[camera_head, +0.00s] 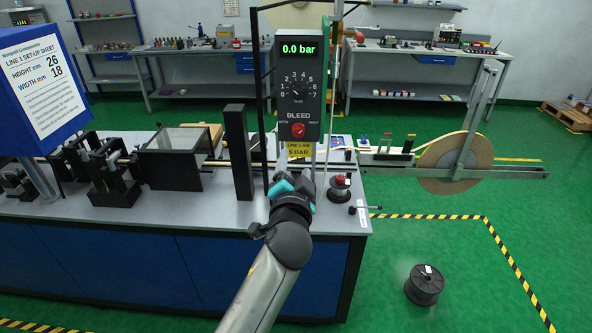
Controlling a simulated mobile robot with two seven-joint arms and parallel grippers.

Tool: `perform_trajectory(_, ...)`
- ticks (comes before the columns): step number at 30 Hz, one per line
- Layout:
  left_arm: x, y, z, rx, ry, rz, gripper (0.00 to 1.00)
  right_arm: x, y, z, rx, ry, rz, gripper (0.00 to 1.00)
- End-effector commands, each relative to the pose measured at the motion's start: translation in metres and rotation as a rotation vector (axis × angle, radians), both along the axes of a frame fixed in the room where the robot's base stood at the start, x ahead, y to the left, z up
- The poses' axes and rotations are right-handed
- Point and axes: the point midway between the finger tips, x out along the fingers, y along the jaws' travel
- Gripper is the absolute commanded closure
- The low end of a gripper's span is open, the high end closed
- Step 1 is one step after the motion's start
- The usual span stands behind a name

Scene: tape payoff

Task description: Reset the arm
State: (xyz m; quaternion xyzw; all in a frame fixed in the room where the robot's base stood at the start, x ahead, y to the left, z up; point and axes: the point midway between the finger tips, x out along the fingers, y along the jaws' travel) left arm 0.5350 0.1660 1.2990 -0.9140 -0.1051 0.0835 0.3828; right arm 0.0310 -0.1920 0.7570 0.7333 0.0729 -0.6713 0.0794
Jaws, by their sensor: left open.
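My left arm rises from the bottom middle, and its gripper (284,158) reaches up in front of the bench, just below the black pressure panel (300,85). The gripper is small here and partly blends with the panel's post, but its jaws are open and I see nothing held between them. The panel shows 0.0 bar in green, a dial, and a red BLEED knob (298,130) just above the gripper. I cannot tell whether the gripper touches the panel or the post. My right gripper is not in view.
The workbench (225,215) carries black fixtures, a clear guard (180,140) and a small spool (339,187). A tape reel (455,160) hangs on an arm at right. A black spool (424,284) lies on the green floor. The blue setup sheet board (45,80) stands at left.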

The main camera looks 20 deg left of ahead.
Motion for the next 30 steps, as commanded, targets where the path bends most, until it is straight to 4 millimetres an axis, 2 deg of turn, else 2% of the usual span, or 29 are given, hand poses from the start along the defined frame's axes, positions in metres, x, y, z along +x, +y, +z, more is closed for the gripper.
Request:
perform_trajectory(14,0.001,0.0,0.0,0.0,0.0,0.0,0.32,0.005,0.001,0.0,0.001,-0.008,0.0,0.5)
perform_trajectory(17,0.001,-0.001,-0.011,-0.003,0.015,-0.005,0.32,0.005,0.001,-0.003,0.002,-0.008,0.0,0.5)
perform_trajectory(20,0.0,-0.004,-0.051,-0.015,0.069,-0.022,0.32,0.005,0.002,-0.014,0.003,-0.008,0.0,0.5)
perform_trajectory(22,-0.003,-0.008,-0.095,-0.032,0.129,-0.043,0.32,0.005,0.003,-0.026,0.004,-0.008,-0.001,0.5)
perform_trajectory(26,-0.018,-0.015,-0.196,-0.08,0.269,-0.08,0.32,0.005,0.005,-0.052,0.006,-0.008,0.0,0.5)
perform_trajectory(27,-0.024,-0.016,-0.226,-0.097,0.312,-0.091,0.32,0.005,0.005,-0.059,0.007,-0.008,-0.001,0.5)
perform_trajectory(29,-0.037,-0.019,-0.271,-0.124,0.376,-0.101,0.32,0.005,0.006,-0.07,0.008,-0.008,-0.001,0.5)
perform_trajectory(30,-0.047,-0.02,-0.3,-0.143,0.418,-0.107,0.32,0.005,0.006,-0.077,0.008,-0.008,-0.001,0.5)
